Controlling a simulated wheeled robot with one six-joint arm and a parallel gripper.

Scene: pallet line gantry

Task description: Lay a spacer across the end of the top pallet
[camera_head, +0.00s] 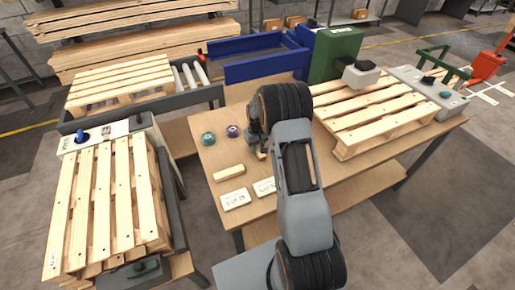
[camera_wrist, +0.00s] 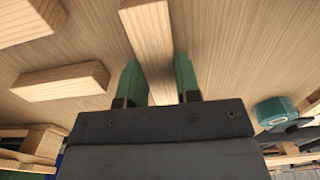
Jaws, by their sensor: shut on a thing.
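My gripper (camera_wrist: 158,78) has its two green fingers on either side of a pale wooden spacer (camera_wrist: 150,35) in the wrist view and is shut on it. In the head view my arm hides most of the gripper, and only a small end of the held wood (camera_head: 262,153) shows over the wooden table. Another spacer (camera_head: 228,172) lies on the table to the left. Two loose wooden pieces show in the wrist view, one at left (camera_wrist: 52,82). A stack of slatted pallets (camera_head: 92,200) stands at the left. Another pallet (camera_head: 385,108) lies on the table's right side.
Two tape rolls, one green (camera_head: 208,138) and one purple (camera_head: 233,131), and two white cards (camera_head: 235,199) lie on the table. A green machine (camera_head: 335,52) stands behind. A roller conveyor (camera_head: 190,75) with a pallet (camera_head: 120,85) is at the back left. A gap separates stack and table.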

